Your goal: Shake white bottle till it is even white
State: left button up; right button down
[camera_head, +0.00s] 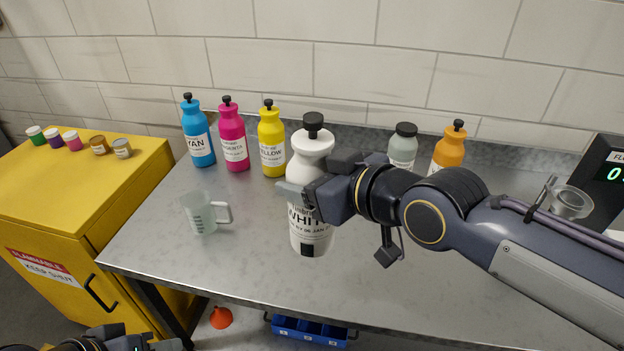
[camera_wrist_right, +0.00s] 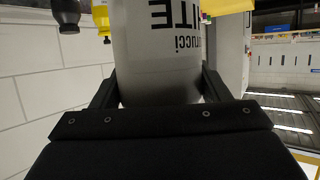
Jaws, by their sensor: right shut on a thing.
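The white bottle (camera_head: 312,165) with a black cap stands out in front of the other bottles in the head view, upright or nearly so. Its label reads WHITE in part. My right gripper (camera_head: 305,195) is shut on its middle from the right. In the right wrist view the two fingers (camera_wrist_right: 160,92) lie on both sides of the white bottle (camera_wrist_right: 165,50). I cannot tell whether its base touches the table, nor how even the white inside is. My left gripper (camera_head: 150,343) shows only in part at the bottom left edge; its jaws cannot be made out.
Cyan (camera_head: 197,135), magenta (camera_head: 232,138) and yellow (camera_head: 271,142) bottles stand at the back of the grey table (camera_head: 170,255). A measuring jug (camera_head: 201,212) stands left of the white bottle. A yellow cabinet (camera_head: 60,215) adjoins the left.

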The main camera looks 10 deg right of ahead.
aim_at(312, 147)
notch_tip(312, 147, up, 5)
jog(key=p, duration=0.2)
jog(key=shift+r+p, duration=0.2)
jog(key=shift+p, duration=0.2)
jog(key=shift+w+r, duration=0.15)
jog(key=shift+r, duration=2.7)
jog(key=f, duration=0.6)
jog(key=shift+s+f, duration=0.1)
jog(key=shift+s, duration=0.2)
jog(key=shift+w+r, duration=0.2)
jog(key=shift+s, duration=0.1)
